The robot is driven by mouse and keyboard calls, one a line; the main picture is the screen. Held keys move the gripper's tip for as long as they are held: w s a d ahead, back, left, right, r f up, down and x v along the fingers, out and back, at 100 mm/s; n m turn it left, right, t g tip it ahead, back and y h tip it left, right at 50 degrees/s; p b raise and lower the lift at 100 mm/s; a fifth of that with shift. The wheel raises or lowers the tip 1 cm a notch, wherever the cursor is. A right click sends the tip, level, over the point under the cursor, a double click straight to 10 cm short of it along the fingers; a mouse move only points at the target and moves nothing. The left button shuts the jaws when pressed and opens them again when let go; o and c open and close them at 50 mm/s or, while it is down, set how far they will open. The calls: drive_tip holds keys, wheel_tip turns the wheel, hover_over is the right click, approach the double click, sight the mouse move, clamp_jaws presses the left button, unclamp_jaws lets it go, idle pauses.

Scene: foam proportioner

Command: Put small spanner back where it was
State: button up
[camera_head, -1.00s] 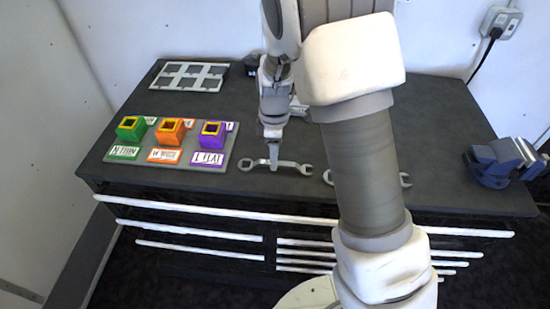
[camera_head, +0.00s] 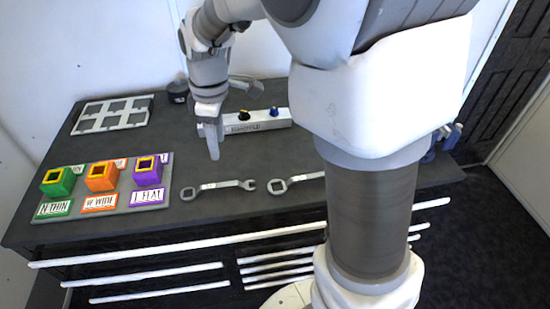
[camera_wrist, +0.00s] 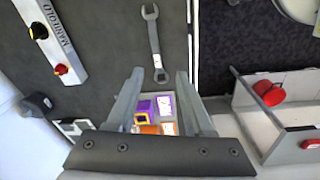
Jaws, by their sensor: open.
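Two spanners lie flat near the front of the dark bench top. The left spanner (camera_head: 217,188) is in full view, with a ring at its left end and an open jaw at its right. The other spanner (camera_head: 295,182) is partly hidden behind my arm; I cannot tell which is smaller. My gripper (camera_head: 213,148) is open and empty, above the bench behind the left spanner. In the wrist view my gripper (camera_wrist: 158,73) has its fingers spread, and a spanner (camera_wrist: 153,40) lies beyond the tips, its ring end appearing between them.
A tray (camera_head: 128,208) with green, orange and purple square holders stands left of the spanners. A white manifold bar (camera_head: 258,121) with knobs lies behind. A grey frame with square openings (camera_head: 112,114) is at the back left.

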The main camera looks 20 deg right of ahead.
drive_tip(key=s+d+r+m+t, duration=0.2)
drive_tip(key=s+m, duration=0.4)
drive_tip(key=s, duration=0.3)
drive_tip(key=s+d+r+m+t, duration=0.2)
drive_tip(key=s+d+r+m, duration=0.3)
drive_tip(key=s, duration=0.4)
drive_tip(key=shift+s+d+r+m+t, duration=0.15)
drive_tip(key=shift+s+r+m+t, duration=0.2)
drive_tip(key=shift+r+m, duration=0.6)
